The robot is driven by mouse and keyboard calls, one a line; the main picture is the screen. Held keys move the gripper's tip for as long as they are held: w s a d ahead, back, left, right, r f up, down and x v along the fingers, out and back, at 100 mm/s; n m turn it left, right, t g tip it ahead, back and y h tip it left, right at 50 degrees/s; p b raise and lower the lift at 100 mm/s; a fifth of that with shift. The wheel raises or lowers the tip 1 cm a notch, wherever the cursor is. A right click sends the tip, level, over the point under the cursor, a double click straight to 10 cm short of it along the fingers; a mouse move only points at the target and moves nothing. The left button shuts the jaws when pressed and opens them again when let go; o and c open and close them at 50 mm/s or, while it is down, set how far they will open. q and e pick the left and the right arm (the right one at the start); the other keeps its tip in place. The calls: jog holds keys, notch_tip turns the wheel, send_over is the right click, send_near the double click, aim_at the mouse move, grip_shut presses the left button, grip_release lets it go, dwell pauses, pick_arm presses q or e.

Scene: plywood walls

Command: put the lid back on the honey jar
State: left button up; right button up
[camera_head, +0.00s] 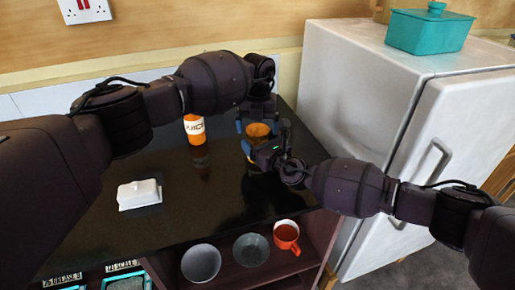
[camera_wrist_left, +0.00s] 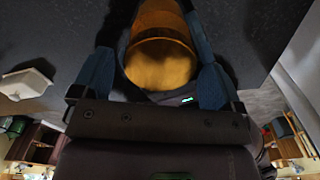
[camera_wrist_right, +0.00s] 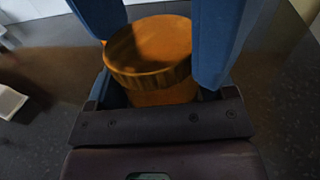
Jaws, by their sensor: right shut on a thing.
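The honey jar (camera_wrist_right: 150,97) is amber and stands upright on the dark counter. Its ribbed orange-brown lid (camera_wrist_right: 148,48) rests on top of it in the right wrist view; I cannot tell whether it is fully seated. The lid also shows in the head view (camera_head: 258,130) and in the left wrist view (camera_wrist_left: 160,62). My right gripper (camera_head: 258,150) is shut on the jar's body from the right side. My left gripper (camera_head: 258,112) is open above and behind the jar, its blue fingers on either side of the lid with gaps. The arms hide most of the jar.
An orange-and-white juice bottle (camera_head: 194,128) stands left of the jar. A white butter dish (camera_head: 139,194) is at the counter's left. Bowls (camera_head: 201,263) and a red mug (camera_head: 286,236) sit on a shelf below the front edge. A white fridge (camera_head: 350,110) stands to the right.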

pick_arm(q)
jog(key=c, duration=0.9)
jog(key=m, duration=0.3)
jog(key=shift+m, duration=0.4)
jog(key=m, duration=0.4)
jog(key=o, duration=1.1)
jog(key=shift+r, duration=0.1)
notch_tip(320, 180, up, 12)
jog(key=shift+f, duration=0.1)
pick_arm(e)
jog(key=o, duration=1.7)
